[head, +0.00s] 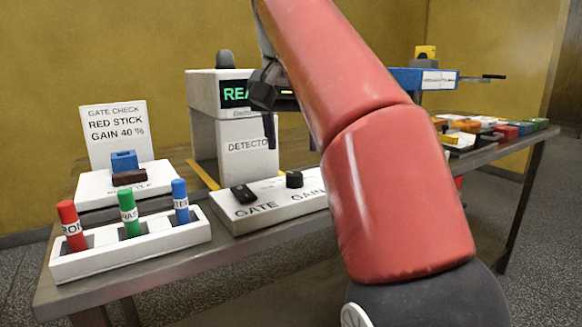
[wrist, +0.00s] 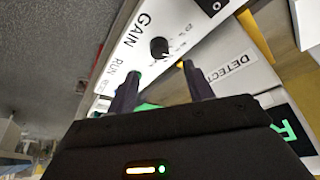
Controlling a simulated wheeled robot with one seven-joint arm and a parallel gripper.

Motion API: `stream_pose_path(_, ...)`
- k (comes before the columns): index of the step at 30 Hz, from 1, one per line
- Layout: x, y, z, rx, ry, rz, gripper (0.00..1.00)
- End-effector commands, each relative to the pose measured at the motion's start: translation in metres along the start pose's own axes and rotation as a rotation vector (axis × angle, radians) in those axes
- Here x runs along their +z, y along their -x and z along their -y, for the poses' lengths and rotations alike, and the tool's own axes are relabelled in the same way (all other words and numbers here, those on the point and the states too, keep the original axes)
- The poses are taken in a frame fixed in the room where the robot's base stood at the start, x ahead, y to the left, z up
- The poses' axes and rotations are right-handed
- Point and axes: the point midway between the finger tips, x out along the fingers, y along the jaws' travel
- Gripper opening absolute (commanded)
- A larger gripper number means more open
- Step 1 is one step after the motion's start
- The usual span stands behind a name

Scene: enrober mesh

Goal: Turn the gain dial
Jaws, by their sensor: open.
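The gain dial (head: 294,179) is a black round knob on the white control panel (head: 262,213), above the word GAIN. In the wrist view the dial (wrist: 159,47) stands just beyond the gap between my fingertips. My gripper (wrist: 160,72) is open and empty, with its fingers apart and not around the dial. In the head view my gripper (head: 291,143) hangs above the panel near the dial, partly hidden by my red arm. A sign (head: 116,130) reads GATE CHECK, RED STICK, GAIN 40 %. The dial's setting is too small to read.
A black GATE control (head: 243,194) sits left of the dial. The white detector (head: 246,150) stands behind the panel. A white rack (head: 130,248) holds red, green and blue sticks at left. My arm hides the panel's right part; the wrist view shows RUN lettering there.

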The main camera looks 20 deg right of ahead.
Motion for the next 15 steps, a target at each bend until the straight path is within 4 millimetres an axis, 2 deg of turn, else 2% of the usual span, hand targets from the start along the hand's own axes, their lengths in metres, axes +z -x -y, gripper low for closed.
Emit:
stream_pose_path(9, 0.002, -0.05, 0.0, 0.001, 0.001, 0.001, 0.52)
stream_pose_path(15, 0.001, -0.071, 0.0, 0.0, 0.002, 0.0, 0.52)
